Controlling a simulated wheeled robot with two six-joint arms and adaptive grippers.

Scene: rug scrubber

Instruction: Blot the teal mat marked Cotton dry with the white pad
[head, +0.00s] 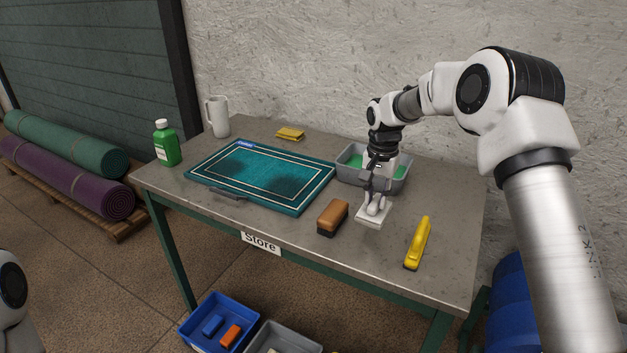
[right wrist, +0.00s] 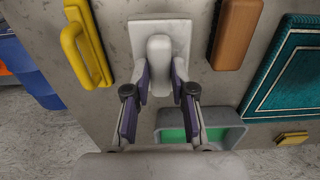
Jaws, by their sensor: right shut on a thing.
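The teal mat (head: 258,175) lies flat on the left half of the table, with a blue label (head: 245,144) at its far edge and darker patches on its surface. A corner of it shows in the right wrist view (right wrist: 290,80). My right gripper (head: 376,196) is shut on the handle of the white pad (head: 370,216), right of the mat. In the right wrist view the pad (right wrist: 160,32) sits beyond the fingers (right wrist: 161,85). I cannot tell whether the pad touches the table. My left gripper is out of view.
A brown brush (head: 332,217) lies left of the pad, a yellow-handled tool (head: 418,243) right of it. A grey tub (head: 400,183) with green contents stands behind the gripper.

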